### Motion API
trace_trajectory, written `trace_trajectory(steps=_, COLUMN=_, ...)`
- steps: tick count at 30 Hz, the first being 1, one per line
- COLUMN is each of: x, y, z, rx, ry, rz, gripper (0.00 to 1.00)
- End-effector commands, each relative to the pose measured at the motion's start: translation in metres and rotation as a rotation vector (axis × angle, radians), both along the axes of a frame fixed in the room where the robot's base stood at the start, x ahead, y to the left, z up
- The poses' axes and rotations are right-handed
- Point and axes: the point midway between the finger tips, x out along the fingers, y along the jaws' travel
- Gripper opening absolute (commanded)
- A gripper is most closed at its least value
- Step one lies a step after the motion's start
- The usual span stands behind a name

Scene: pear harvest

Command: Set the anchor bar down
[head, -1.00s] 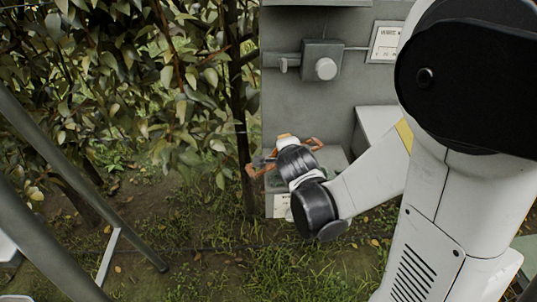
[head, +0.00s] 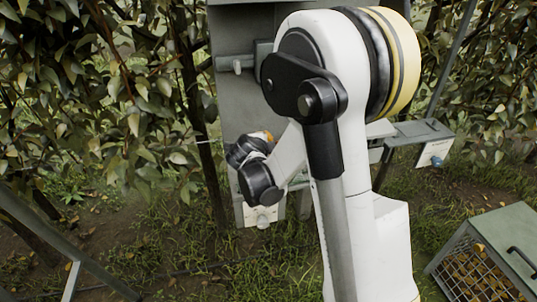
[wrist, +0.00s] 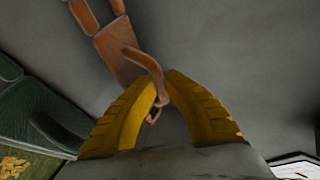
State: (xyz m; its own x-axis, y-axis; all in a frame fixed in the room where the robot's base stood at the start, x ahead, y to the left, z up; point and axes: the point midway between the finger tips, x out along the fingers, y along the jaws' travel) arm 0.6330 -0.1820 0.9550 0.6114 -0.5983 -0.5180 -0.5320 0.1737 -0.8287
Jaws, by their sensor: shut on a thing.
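In the wrist view, my gripper (wrist: 165,85) has two yellow ridged fingers angled in towards each other. A rust-brown piece with a curved hook (wrist: 125,52), which looks like the anchor bar, lies at the fingertips, its hooked end between them. Its flat segments reach to the upper left against a plain grey surface. In the head view, my wrist is low in front of the grey panel (head: 228,95). The fingers and the bar are hidden there behind my own arm, and I cannot tell whether the bar touches a surface.
A grey bench (head: 418,131) stands right of my arm. A green mesh crate (head: 510,235) with yellowish fruit is at lower right. Leafy trees (head: 100,90) fill the left, and a metal post (head: 60,245) slants at lower left. Grass lies open below my wrist.

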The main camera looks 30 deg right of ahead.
Motion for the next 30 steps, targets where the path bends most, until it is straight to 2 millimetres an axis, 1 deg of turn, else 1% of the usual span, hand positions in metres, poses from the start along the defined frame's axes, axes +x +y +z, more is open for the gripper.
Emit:
trace_trajectory(steps=1, x=0.0, y=0.0, z=-0.012, rx=0.0, ry=0.0, rz=0.0, gripper=0.0)
trace_trajectory(steps=4, x=0.0, y=0.0, z=-0.025, rx=0.0, ry=0.0, rz=0.0, gripper=0.0)
trace_trajectory(steps=11, x=0.0, y=0.0, z=-0.024, rx=0.001, ry=0.0, rz=0.001, gripper=0.0)
trace_trajectory(steps=14, x=0.0, y=0.0, z=-0.027, rx=0.001, ry=0.0, rz=0.001, gripper=0.0)
trace_trajectory(steps=15, x=0.0, y=0.0, z=-0.027, rx=0.001, ry=0.0, rz=0.001, gripper=0.14)
trace_trajectory(steps=16, x=0.0, y=0.0, z=-0.026, rx=0.001, ry=0.0, rz=0.001, gripper=0.23)
trace_trajectory(steps=17, x=0.0, y=0.0, z=-0.026, rx=0.001, ry=0.0, rz=0.001, gripper=0.29)
trace_trajectory(steps=24, x=0.0, y=0.0, z=-0.026, rx=0.001, ry=0.0, rz=0.001, gripper=0.29)
trace_trajectory(steps=27, x=0.0, y=0.0, z=-0.022, rx=0.001, ry=0.0, rz=0.001, gripper=0.29)
trace_trajectory(steps=30, x=-0.007, y=0.008, z=-0.015, rx=0.0, ry=0.001, rz=0.004, gripper=0.29)
